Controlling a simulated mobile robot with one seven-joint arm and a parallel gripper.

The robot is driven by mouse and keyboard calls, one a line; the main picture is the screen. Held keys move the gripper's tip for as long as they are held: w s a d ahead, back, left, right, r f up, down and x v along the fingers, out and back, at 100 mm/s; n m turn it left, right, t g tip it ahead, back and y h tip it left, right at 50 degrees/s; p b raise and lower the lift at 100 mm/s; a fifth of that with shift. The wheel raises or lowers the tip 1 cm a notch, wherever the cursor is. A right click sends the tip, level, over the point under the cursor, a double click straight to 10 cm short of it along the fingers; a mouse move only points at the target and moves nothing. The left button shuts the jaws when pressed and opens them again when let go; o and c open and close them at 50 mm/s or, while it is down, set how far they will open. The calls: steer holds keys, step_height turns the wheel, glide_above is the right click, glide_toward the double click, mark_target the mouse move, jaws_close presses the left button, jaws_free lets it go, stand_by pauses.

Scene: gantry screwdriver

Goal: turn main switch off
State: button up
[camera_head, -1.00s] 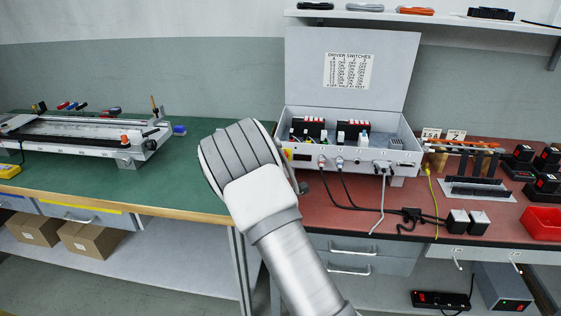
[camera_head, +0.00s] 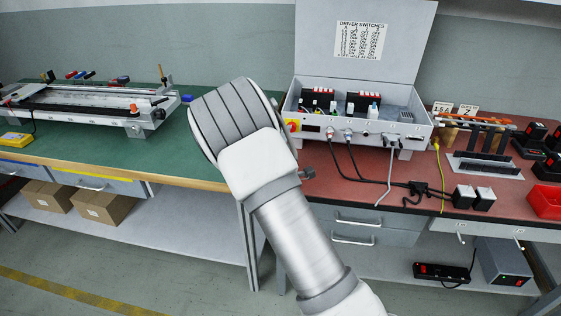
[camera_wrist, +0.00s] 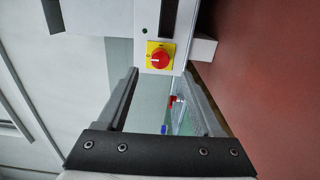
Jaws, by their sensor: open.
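The main switch (camera_wrist: 159,58) is a round red knob on a square yellow plate, on the end of the grey control box. It shows small at the box's front left corner in the head view (camera_head: 293,126), just right of my arm. I cannot tell its setting. My gripper (camera_wrist: 160,74) is open and empty in the wrist view. Its two fingers point at the switch, which lies between and just beyond the fingertips, apart from them. In the head view my wrist hides most of the gripper.
The control box (camera_head: 390,135) stands on the red bench top (camera_head: 340,205) with its lid up. Black cables (camera_head: 365,180) hang from its front. A green bench (camera_head: 90,155) with a long rail fixture (camera_head: 85,115) is at left.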

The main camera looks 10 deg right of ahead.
steer(key=p+v, duration=0.1)
steer(key=v, duration=1.1)
steer(key=s+r+m+g+y, duration=0.75)
steer(key=s+r+m, duration=0.2)
steer(key=r, duration=0.25)
steer(key=s+d+r+m+g+h, duration=0.1)
steer(key=s+d+r+m+g, duration=0.15)
steer(key=s, duration=0.75)
steer(key=s+d+r+m+g+h, duration=0.1)
steer(key=s+d+r+m+g, duration=0.2)
steer(key=s, duration=0.7)
step_height(320, 180, up, 15)
steer(key=t+p, duration=0.1)
steer(key=p, duration=1.5)
steer(key=shift+d, duration=0.2)
